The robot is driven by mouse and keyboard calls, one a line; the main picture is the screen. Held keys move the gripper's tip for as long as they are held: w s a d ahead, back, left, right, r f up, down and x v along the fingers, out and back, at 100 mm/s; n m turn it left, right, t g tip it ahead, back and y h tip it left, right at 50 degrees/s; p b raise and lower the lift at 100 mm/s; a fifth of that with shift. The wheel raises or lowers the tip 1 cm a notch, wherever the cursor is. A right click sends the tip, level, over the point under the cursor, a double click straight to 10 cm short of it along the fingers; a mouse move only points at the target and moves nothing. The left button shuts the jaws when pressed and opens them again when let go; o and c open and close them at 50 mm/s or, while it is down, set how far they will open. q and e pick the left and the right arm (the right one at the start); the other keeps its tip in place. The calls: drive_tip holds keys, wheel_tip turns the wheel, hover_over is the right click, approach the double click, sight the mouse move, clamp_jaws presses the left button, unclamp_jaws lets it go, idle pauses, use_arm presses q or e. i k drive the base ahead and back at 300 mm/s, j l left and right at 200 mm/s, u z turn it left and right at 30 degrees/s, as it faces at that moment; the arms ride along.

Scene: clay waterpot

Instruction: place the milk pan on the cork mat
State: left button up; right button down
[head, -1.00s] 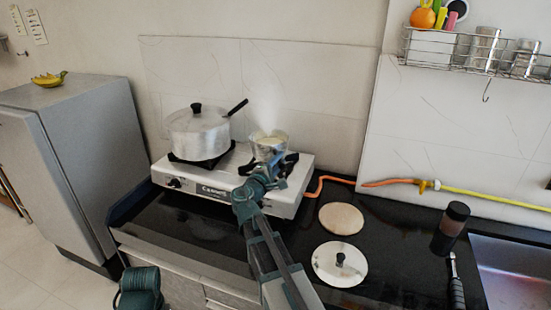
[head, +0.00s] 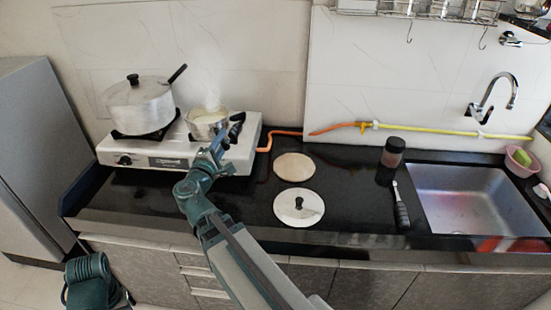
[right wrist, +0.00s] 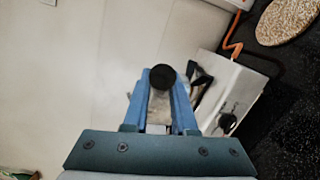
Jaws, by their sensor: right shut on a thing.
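The milk pan (head: 207,124) is a small metal pan with pale contents and steam above it, at the right burner of the stove. My right gripper (head: 218,143) is shut on its handle; a dark round end (right wrist: 162,77) shows between the blue fingers in the right wrist view. The pan looks roughly level. I cannot tell whether it touches the burner. The round tan cork mat (head: 294,167) lies bare on the black counter, right of the stove. It also shows in the right wrist view (right wrist: 288,20). My left gripper is not visible.
A large lidded pot (head: 139,105) stands on the left of the white stove (head: 165,155). A metal lid (head: 299,208) lies in front of the mat. An orange hose (head: 285,134) runs behind it. A dark jar (head: 393,152), black-handled utensil (head: 401,208) and sink (head: 465,200) are farther right.

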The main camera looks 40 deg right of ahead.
sight(294, 180)
drive_tip(key=i+j, duration=0.4)
drive_tip(key=z, duration=1.7)
drive_tip(key=i+j, duration=0.05)
